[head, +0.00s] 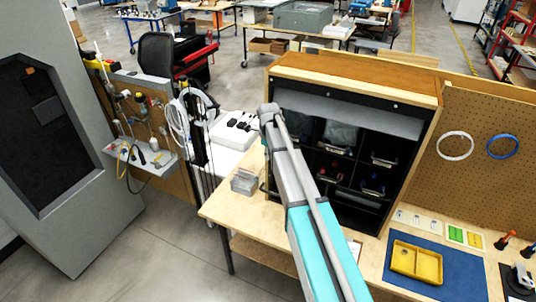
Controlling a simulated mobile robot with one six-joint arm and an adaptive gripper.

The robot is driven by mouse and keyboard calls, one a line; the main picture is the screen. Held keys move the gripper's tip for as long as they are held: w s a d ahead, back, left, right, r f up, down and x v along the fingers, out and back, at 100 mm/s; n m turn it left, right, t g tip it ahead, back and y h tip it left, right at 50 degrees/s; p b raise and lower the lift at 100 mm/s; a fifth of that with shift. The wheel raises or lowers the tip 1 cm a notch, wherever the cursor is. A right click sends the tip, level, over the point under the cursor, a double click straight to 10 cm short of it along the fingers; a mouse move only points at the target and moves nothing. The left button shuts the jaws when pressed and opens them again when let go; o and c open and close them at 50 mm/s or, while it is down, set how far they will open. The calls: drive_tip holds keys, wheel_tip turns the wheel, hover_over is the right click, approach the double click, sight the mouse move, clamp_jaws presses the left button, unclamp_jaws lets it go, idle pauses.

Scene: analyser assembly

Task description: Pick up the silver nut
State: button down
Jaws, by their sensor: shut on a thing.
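I cannot make out a silver nut in the head view. My arm reaches up from the bottom edge, and its grey upper end stands in front of the left side of a black shelf unit (407,123). My gripper cannot be seen; the arm may hide it. The shelf has several dark compartments with bins and small parts, too small and dark to identify. A yellow tray (417,264) lies on a blue mat (455,283) on the wooden workbench (222,207).
Small holders with white and green-yellow pieces (465,236) lie behind the mat. A pegboard (485,185) with white and blue rings stands right. A grey cabinet (100,215) stands left, with open floor between.

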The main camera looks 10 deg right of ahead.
drive_tip(key=shift+r+p, duration=0.8)
drive_tip(key=shift+r, duration=0.4)
drive_tip(key=shift+s, duration=0.1)
